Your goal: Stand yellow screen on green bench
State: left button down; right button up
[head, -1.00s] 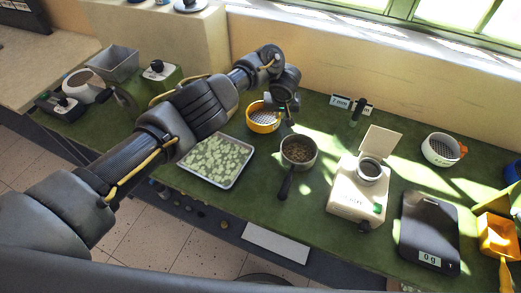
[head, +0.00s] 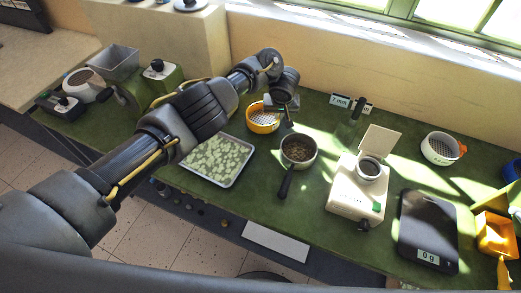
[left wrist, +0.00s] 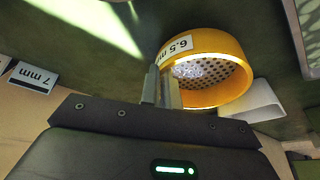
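The yellow screen (head: 262,118) is a round ring with a perforated metal floor, on the green bench (head: 300,215) near the back wall. It also shows in the left wrist view (left wrist: 212,72), with a "6.5 mm" label on its side. My left gripper (head: 287,120) is at the screen's right side in the head view. In the left wrist view, its fingers (left wrist: 161,88) are close together with the screen's wall between them, so it looks shut on the rim. The screen's underside is hidden, so I cannot tell whether it touches the bench. My right gripper is not in view.
A tray of pale green beans (head: 238,180) and a pot with a handle (head: 298,150) are close by. A "7 mm" card (head: 341,101) stands at the back. A cream machine (head: 356,195), a black scale (head: 428,228) and a white screen (head: 440,150) are further right.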

pick_arm(q)
jog(key=shift+f+b, duration=0.3)
jog(key=shift+f, duration=0.35)
jog(key=c, duration=1.3)
grip_release()
jog(key=shift+o, duration=0.2)
jog(key=shift+r, duration=0.1)
notch_tip(320, 180, up, 8)
jog(key=p, duration=0.9)
jog(key=shift+p, duration=0.3)
